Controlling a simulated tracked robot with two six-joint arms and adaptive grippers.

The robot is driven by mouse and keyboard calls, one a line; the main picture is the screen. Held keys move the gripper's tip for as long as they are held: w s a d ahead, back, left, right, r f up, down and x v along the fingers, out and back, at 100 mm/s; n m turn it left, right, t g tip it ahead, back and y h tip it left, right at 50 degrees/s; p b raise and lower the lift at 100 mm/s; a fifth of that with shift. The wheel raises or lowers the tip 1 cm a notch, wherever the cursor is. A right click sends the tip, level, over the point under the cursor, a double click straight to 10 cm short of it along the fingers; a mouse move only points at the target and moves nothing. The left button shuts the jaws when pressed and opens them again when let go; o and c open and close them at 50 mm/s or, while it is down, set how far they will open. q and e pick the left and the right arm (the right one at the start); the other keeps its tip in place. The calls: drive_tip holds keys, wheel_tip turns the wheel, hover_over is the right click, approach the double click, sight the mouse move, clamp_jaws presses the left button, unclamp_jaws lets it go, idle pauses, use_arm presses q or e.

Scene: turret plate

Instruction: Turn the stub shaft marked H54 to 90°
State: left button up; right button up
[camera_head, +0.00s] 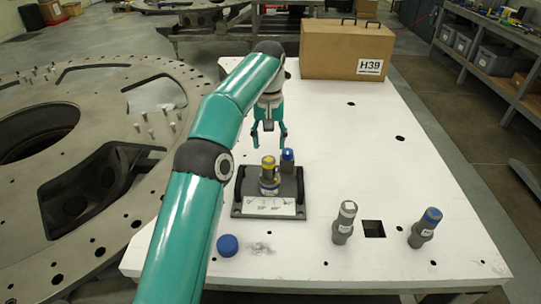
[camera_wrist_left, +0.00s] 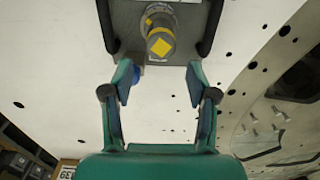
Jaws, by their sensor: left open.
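A grey stub shaft with a yellow-marked top (camera_head: 268,163) stands in a dark fixture (camera_head: 238,207) on the white plate. The fixture's front label bears marks too small to read. In the left wrist view the shaft (camera_wrist_left: 160,40) shows a yellow diamond and lies beyond the fingertips. A blue-topped shaft (camera_head: 287,157) stands just behind it to the right, partly hidden. A white-topped shaft (camera_head: 345,222) and another blue-topped shaft (camera_head: 426,228) stand at the right. I cannot read H54 on any. My left gripper (camera_head: 269,141) is open and empty, above and behind the yellow-topped shaft. My right gripper is out of view.
A square hole (camera_head: 374,229) lies between the two right shafts. A blue cap (camera_head: 228,245) lies near the front edge. A brown box marked H39 (camera_head: 340,50) stands at the back. A large holed ring plate (camera_head: 150,75) is at left. The plate's right side is largely clear.

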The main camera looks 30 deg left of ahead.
sight(269, 159)
use_arm(q)
drive_tip(key=shift+f, duration=0.9)
drive_tip(key=shift+s+f+b, duration=0.1)
drive_tip(key=shift+f+b, duration=1.15)
drive_tip(key=shift+f, duration=1.15)
drive_tip(key=c, duration=0.9)
drive_tip(key=shift+r+m+p, duration=0.1)
drive_tip(key=shift+m+p, duration=0.7)
drive_tip(key=shift+m, duration=0.2)
